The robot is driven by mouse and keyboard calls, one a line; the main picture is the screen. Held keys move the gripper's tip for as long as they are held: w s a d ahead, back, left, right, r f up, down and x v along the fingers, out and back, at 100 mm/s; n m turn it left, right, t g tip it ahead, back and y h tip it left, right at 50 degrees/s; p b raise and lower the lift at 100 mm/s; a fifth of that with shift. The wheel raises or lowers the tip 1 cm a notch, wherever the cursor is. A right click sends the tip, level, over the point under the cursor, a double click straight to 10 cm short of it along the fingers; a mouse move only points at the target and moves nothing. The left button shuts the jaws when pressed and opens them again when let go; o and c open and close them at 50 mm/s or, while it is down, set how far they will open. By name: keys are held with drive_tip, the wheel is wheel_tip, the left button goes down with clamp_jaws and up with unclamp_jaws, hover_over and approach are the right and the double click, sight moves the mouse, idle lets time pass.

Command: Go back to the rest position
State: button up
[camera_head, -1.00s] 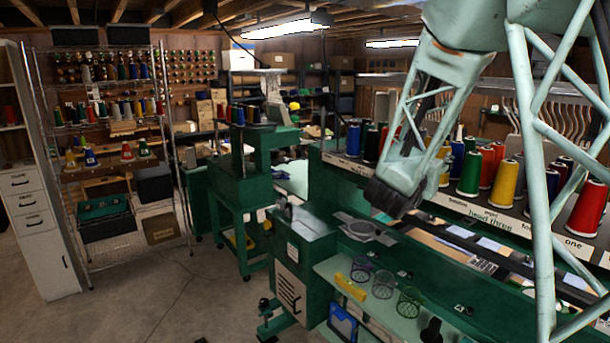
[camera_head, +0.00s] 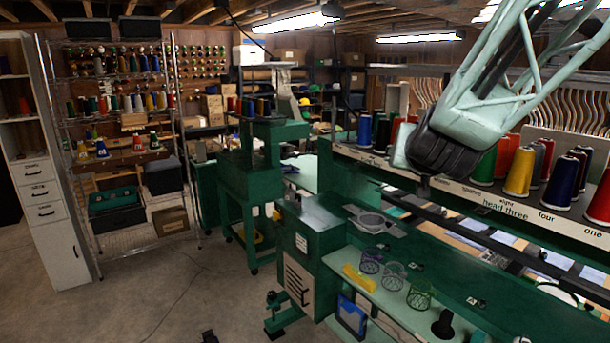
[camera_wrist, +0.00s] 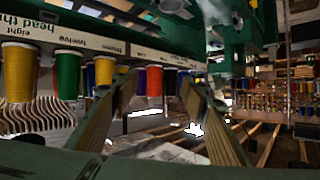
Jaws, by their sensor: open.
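My gripper (camera_wrist: 163,88) shows in the wrist view with its two fingers spread apart. Nothing is between the fingers, and thread cones show well beyond them. The wrist picture is upside down. In the head view my arm reaches in from the upper right, and its dark wrist end hangs in front of the row of thread cones above the green embroidery machine (camera_head: 330,215). The fingers cannot be made out clearly there. A yellow cone (camera_head: 519,173) and a dark blue cone (camera_head: 561,186) stand upright on the labelled ledge (camera_head: 478,195), right of the wrist.
A green shelf (camera_head: 352,262) below holds a yellow object (camera_head: 359,279) and several mesh cups (camera_head: 393,274). A wire rack (camera_head: 180,130) with thread and bins stands at the left beside a white cabinet (camera_head: 50,215). The concrete floor (camera_head: 170,290) between is largely clear.

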drive_tip(key=s+a+f+n+g+y+b, duration=0.25)
drive_tip(key=s+a, duration=0.35)
drive_tip(key=s, duration=0.4)
drive_tip(key=s+f+g+b, duration=0.1)
drive_tip(key=s+f, duration=0.3)
drive_tip(key=s, duration=0.9)
drive_tip(key=s+f+n+g+b, duration=0.1)
drive_tip(key=s+f, duration=0.4)
drive_tip(key=s, duration=0.8)
drive_tip(key=s+f+g+b, duration=0.2)
drive_tip(key=s+f+g, duration=0.2)
drive_tip(key=s, duration=0.9)
drive_tip(key=shift+s+d+f+n+g+b, duration=0.15)
drive_tip(key=shift+s+d+n+g+b, duration=0.1)
drive_tip(key=shift+n+g+b, duration=0.15)
drive_tip(key=shift+w, duration=0.1)
wheel_tip(320, 180, up, 4)
drive_tip(key=p, duration=0.4)
wheel_tip(320, 180, down, 17)
drive_tip(key=b, duration=1.7)
